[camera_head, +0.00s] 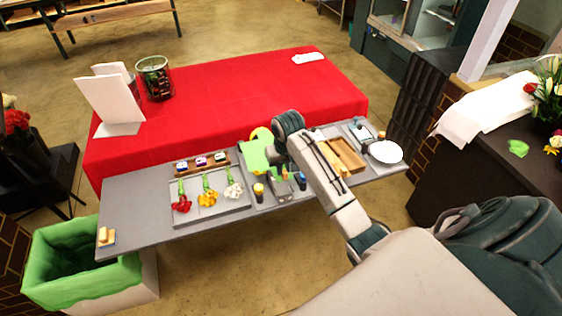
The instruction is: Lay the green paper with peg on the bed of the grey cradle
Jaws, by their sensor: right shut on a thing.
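The green paper with peg (255,156) is a flat light-green sheet over the middle of the grey table, its right edge at my right gripper (276,153). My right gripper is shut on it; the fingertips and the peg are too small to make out. A grey block that looks like the cradle (281,188) stands just below the paper in the picture, partly covered by my arm. I cannot tell how high the paper is above the table. My left gripper is not in view.
On the grey table (135,208), a tray (211,215) with red, yellow and white flowers lies left of the paper. A wooden tray (346,156) and a white plate (386,151) are to the right.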

